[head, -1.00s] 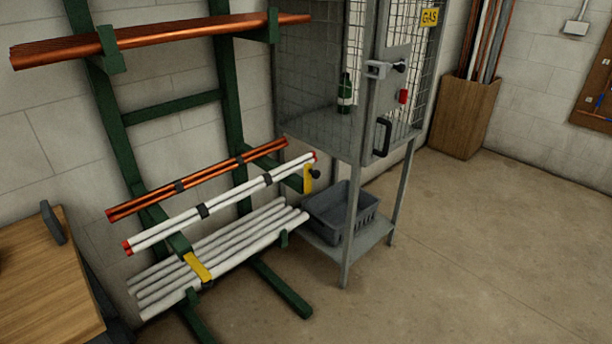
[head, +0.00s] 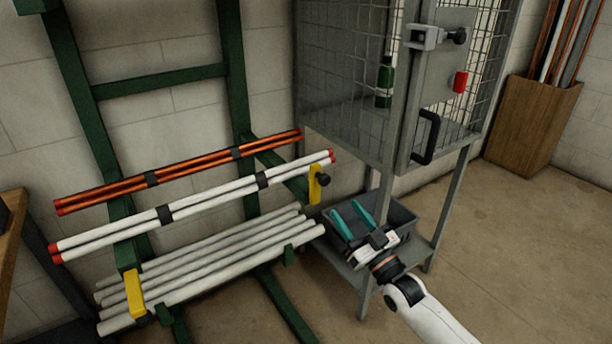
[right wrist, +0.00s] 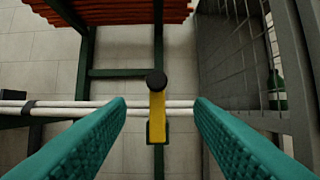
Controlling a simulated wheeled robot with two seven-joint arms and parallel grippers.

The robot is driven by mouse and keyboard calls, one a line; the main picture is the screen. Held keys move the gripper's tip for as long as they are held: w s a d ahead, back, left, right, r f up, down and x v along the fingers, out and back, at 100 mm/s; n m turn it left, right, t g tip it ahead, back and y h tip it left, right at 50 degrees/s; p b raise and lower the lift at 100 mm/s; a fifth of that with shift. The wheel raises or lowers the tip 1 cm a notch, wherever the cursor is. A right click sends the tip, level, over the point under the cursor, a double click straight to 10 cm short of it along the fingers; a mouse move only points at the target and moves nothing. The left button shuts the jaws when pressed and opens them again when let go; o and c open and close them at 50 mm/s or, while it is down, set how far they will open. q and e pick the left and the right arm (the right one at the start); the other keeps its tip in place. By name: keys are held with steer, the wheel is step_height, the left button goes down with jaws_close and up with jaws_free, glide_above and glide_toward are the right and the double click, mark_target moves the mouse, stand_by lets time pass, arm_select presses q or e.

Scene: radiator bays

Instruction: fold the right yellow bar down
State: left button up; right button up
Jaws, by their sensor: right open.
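The right yellow bar (head: 314,185) stands upright at the tip of the rack's right lower arm, by the ends of the white pipes (head: 200,205), with a black knob (head: 323,179) on it. In the right wrist view the bar (right wrist: 157,115) shows ahead, between the fingers in the picture, knob uppermost. My right gripper (head: 348,212) is open and empty, its teal fingers apart, below and right of the bar in the head view. In the right wrist view its fingers (right wrist: 160,108) do not touch the bar. My left gripper is not in view.
Another yellow bar (head: 134,293) is at the rack's left arm. Copper pipes (head: 180,172) lie behind the white ones, and more white pipes (head: 215,260) lie below. A mesh cabinet (head: 385,150) stands close right, a grey crate (head: 395,213) on its lower shelf.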

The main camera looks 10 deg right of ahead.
mark_target(326, 184)
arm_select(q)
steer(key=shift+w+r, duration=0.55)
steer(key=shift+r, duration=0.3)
arm_select(e)
steer(key=x, duration=1.2)
steer(key=shift+s+a+r, duration=0.15)
steer(key=shift+s+r, duration=0.05)
steer(key=shift+r, duration=0.2)
jaws_close()
